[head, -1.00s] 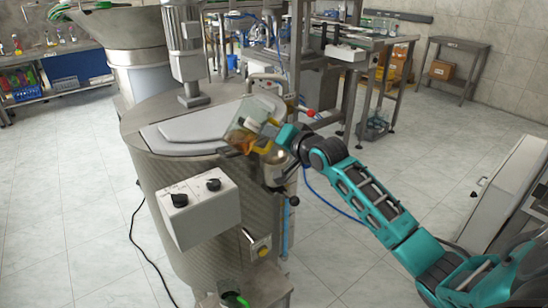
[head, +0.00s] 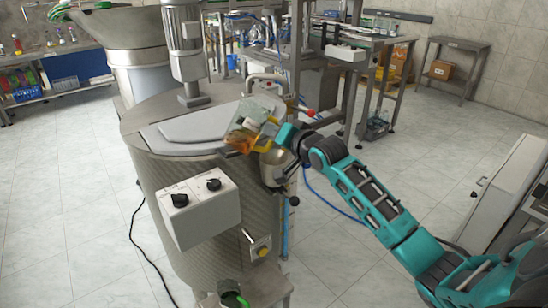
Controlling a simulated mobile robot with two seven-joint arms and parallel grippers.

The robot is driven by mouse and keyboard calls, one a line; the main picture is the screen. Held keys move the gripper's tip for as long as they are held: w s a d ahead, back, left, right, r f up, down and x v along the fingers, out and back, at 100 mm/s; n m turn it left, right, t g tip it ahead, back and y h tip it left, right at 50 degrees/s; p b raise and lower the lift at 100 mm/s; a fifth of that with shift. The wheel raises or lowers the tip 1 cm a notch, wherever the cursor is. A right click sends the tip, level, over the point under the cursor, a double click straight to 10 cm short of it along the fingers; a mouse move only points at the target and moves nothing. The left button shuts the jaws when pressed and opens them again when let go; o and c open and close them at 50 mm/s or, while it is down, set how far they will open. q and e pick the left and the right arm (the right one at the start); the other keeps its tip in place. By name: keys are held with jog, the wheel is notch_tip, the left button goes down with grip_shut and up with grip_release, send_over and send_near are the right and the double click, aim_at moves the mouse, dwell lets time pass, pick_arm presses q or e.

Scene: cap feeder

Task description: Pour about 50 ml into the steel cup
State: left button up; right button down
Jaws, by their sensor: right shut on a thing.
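My right gripper (head: 268,137) is shut on a clear jug (head: 248,122) beside the rim of the big steel tank. The jug is tilted, and amber liquid lies in its lower left part. A steel cup (head: 275,169) shows just below the gripper, at the tank's right side. It is partly covered by the gripper, and its contents cannot be made out. No stream of liquid can be made out. My left gripper is not in view.
The large round tank (head: 160,200) with a flat lid and a motor (head: 184,45) fills the centre. A control box (head: 199,207) juts from its front. A container with a green part (head: 233,297) stands below. Open tiled floor lies to the right.

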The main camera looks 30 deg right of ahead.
aim_at(254, 131)
jog(key=shift+r+n, duration=0.4)
jog(key=shift+r, duration=0.15)
jog(key=n, duration=0.1)
jog(key=a+r+n+t+h, duration=0.1)
jog(key=a+r+n, duration=0.1)
jog(key=n, duration=0.1)
jog(key=shift+s+a+r+t+h, duration=0.1)
jog(key=shift+s+r+t+h, duration=0.1)
jog(key=shift+s+t+h, duration=0.15)
jog(key=shift+a+r+n+t, duration=0.35)
jog(key=shift+a+n, duration=0.05)
jog(key=shift+n, duration=0.6)
jog(key=shift+a, duration=0.1)
jog(key=shift+r, duration=0.1)
